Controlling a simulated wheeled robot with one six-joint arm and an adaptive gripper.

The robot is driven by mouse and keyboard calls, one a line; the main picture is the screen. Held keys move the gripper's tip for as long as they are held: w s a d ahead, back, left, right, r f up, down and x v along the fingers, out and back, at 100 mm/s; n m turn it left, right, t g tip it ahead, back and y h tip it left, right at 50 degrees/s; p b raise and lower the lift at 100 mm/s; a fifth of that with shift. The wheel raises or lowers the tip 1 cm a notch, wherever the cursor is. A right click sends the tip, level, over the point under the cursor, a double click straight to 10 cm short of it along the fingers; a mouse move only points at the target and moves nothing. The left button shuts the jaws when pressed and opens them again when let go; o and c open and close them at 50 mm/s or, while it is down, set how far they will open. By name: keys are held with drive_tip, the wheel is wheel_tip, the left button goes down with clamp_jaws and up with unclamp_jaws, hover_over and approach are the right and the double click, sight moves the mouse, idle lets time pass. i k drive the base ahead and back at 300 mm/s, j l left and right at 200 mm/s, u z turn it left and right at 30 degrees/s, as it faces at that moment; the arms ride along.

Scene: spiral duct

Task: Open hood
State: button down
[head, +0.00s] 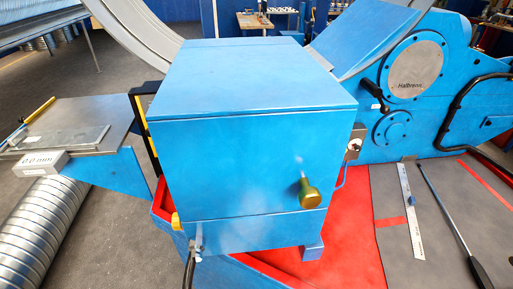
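The blue box-shaped hood (245,85) fills the middle of the head view. Its top and front panels meet without a visible wide gap, and it looks closed. A gold-green knob (309,194) sticks out of the lower right of its front face. A seam runs across the front below the knob, above a lower blue base part (255,230). My gripper is not in view.
A red surface (345,245) lies under the box. To the right are a grey mat (440,230) with a ruler (411,210) and a black-handled rod (447,213), and a blue machine (420,110). A side table (80,125) and spiral duct (40,230) stand at left.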

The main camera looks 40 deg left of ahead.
sight(238, 130)
drive_tip(key=u, duration=1.05)
